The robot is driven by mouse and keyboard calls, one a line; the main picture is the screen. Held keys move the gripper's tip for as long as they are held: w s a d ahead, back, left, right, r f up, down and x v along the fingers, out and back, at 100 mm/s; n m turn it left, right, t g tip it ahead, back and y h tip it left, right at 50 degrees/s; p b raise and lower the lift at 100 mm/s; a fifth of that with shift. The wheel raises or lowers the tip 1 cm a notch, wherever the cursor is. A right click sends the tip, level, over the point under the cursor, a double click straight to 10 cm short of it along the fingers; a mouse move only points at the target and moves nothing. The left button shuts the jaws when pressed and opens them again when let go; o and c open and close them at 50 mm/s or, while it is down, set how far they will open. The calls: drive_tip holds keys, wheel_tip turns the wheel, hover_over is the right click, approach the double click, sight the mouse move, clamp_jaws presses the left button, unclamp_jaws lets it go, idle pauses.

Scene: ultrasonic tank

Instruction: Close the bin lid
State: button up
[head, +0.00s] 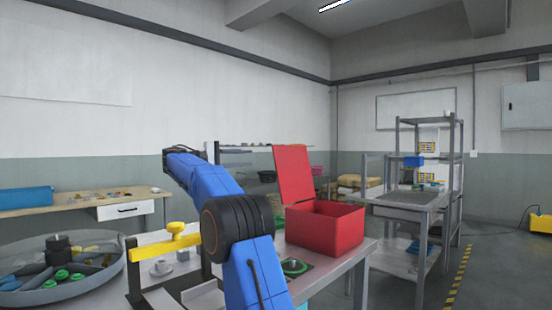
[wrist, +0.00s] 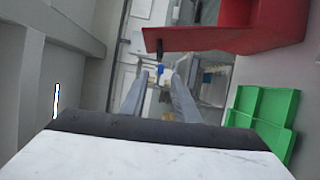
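The red bin (head: 325,230) stands on a grey table in the head view. Its red lid (head: 294,175) is open and stands nearly upright at the bin's left side. In the wrist view the red bin (wrist: 275,22) and its lid (wrist: 190,39) show at the upper right, beyond my fingers. My gripper (wrist: 160,75) has its two grey fingers apart, with only background between them. It does not touch the lid. In the head view my blue arm rises left of the bin, and I cannot make out the fingers there.
A green bin (wrist: 262,112) shows at the right of the wrist view. A round tray (head: 65,290) with parts and a yellow-topped fixture (head: 172,242) are left of my arm. Metal shelving (head: 425,170) stands right.

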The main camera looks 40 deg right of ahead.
sight(285, 157)
drive_tip(key=x, duration=1.7)
drive_tip(key=shift+d, duration=0.15)
clamp_jaws()
